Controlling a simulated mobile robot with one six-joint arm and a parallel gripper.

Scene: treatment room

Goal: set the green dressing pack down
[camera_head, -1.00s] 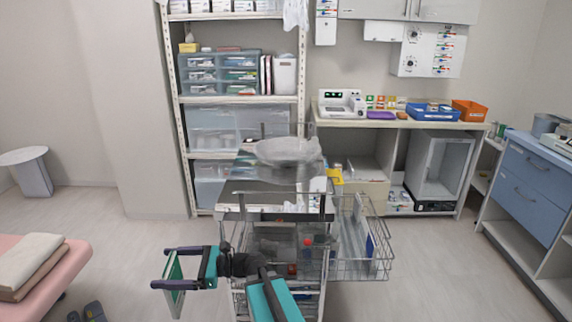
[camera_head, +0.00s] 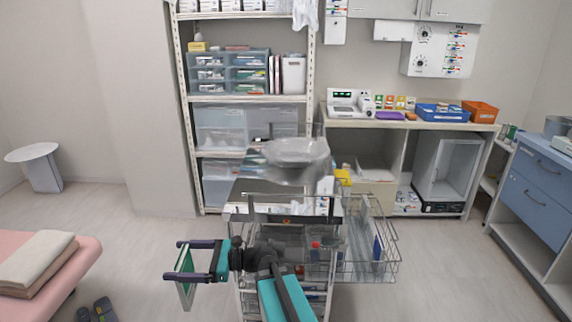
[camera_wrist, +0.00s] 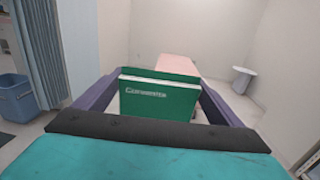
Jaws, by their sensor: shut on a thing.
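The green dressing pack (camera_wrist: 158,103) is a thin, flat green packet with white lettering, held between the purple fingers of my gripper in the wrist view. In the head view my gripper (camera_head: 180,262) reaches out to the left, shut on the pack (camera_head: 187,285), which stands on edge, slightly tilted. The pack is in the air over open floor, between the pink couch (camera_head: 50,262) and the metal trolley (camera_head: 243,215).
The trolley carries a clear covered bowl (camera_head: 297,152) and has a wire basket (camera_head: 385,262) on its right side. Folded towels (camera_head: 38,258) lie on the couch. A round white side table (camera_head: 32,152) stands far left.

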